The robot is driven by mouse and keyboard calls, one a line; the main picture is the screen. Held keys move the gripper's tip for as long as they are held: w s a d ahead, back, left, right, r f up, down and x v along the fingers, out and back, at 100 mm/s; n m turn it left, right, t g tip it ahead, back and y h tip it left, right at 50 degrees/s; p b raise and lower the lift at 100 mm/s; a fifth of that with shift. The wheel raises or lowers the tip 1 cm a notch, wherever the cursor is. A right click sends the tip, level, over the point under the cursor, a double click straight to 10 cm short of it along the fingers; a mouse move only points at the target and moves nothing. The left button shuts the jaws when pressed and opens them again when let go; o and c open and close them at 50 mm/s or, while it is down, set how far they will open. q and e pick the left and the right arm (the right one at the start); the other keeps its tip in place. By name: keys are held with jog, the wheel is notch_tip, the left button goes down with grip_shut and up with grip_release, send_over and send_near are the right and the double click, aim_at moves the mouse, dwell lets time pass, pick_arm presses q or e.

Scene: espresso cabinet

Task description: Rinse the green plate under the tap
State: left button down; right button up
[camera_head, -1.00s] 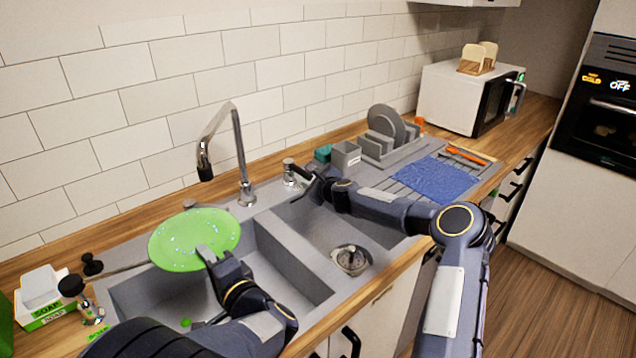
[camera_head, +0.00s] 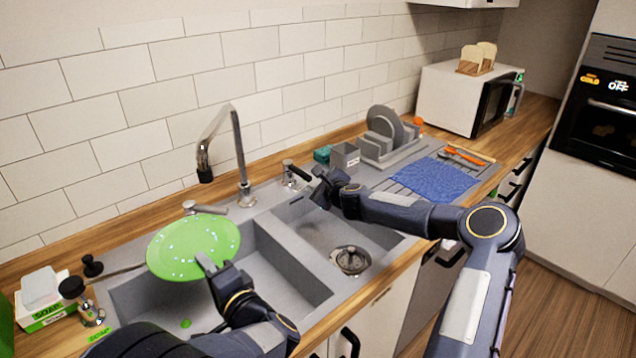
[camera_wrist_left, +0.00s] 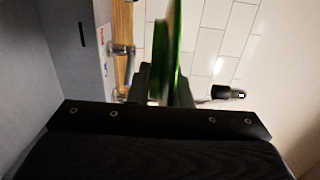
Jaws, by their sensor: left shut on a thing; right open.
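The green plate (camera_head: 190,250), dotted with pale specks, is held tilted over the left sink basin. My left gripper (camera_head: 207,264) is shut on its near rim. In the left wrist view the plate (camera_wrist_left: 174,50) shows edge-on between the fingers (camera_wrist_left: 165,88). The tap (camera_head: 240,150) curves up behind the basins, and its spout end is above and behind the plate. I see no water stream from it. A dark-handled lever (camera_head: 290,173) stands right of the tap's base. My right gripper (camera_head: 320,186) is open and empty, just right of the lever and apart from it.
The right basin (camera_head: 315,232) holds a drain strainer (camera_head: 350,260). A soap box (camera_head: 42,300) stands at the left. A grey dish rack (camera_head: 385,148), a blue cloth (camera_head: 436,180) and a microwave (camera_head: 465,98) are to the right. A divider (camera_head: 290,262) separates the basins.

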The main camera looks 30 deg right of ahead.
pick_arm(q)
jog(key=s+a+p, duration=0.1)
jog(key=s, duration=0.5)
jog(key=shift+a+p, duration=0.4)
jog(key=shift+r, duration=0.1)
dwell(1.0)
jog(key=s+a+r+p, duration=0.1)
jog(key=s+r+p, duration=0.3)
jog(key=p, duration=0.1)
jog(key=shift+s+a, duration=0.25)
jog(key=shift+s, duration=0.1)
dwell(1.4)
